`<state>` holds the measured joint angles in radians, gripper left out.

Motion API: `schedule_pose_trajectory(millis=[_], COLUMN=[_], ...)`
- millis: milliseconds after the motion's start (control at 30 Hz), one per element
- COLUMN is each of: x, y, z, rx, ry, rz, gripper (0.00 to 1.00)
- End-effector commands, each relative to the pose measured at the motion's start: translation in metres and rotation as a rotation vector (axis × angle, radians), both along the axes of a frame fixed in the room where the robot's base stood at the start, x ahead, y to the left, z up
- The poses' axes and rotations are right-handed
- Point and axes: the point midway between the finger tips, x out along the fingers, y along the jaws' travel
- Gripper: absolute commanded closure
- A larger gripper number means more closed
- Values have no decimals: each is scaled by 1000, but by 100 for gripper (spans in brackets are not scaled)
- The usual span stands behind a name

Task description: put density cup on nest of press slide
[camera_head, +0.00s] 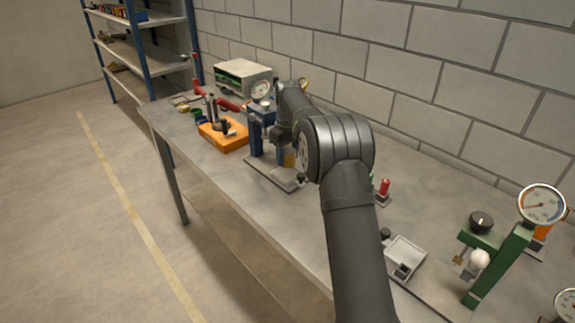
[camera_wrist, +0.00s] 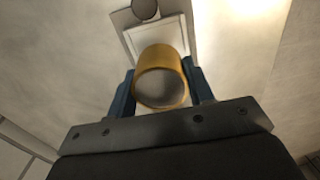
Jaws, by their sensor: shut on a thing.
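The density cup is a brass-yellow ring-shaped cup (camera_wrist: 162,60), open towards the wrist camera with a grey inside. My gripper (camera_wrist: 160,92) is shut on it, one blue finger on each side. A pale square slide plate (camera_wrist: 124,44) with a raised rim and a round dark knob (camera_wrist: 145,9) shows behind the cup. The cup overlaps this plate in the wrist view; whether they touch I cannot tell. In the head view the yellow cup (camera_head: 289,160) shows beside the blue press (camera_head: 256,138), over its base plate (camera_head: 264,168). My arm hides most of the gripper there.
An orange block with tools (camera_head: 222,140) stands left of the blue press. A green press with a gauge (camera_head: 490,262) and its own slide tray (camera_head: 407,250) stand at the right. A red-topped piece (camera_head: 384,188) stands behind my arm. A block wall backs the bench.

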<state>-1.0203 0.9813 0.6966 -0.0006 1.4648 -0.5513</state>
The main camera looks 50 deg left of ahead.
Motion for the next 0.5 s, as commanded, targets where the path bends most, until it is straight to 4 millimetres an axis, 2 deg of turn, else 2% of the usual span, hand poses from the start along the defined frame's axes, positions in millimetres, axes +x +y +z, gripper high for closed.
schedule_pose_trajectory(millis=[133,333,500], x=[-1,-1,0], y=[1,0,1], z=[-10,-38,-40], rx=[-1,-2,1], ry=[0,1,-1], rz=[-1,-1,-1], gripper=[81,81,81])
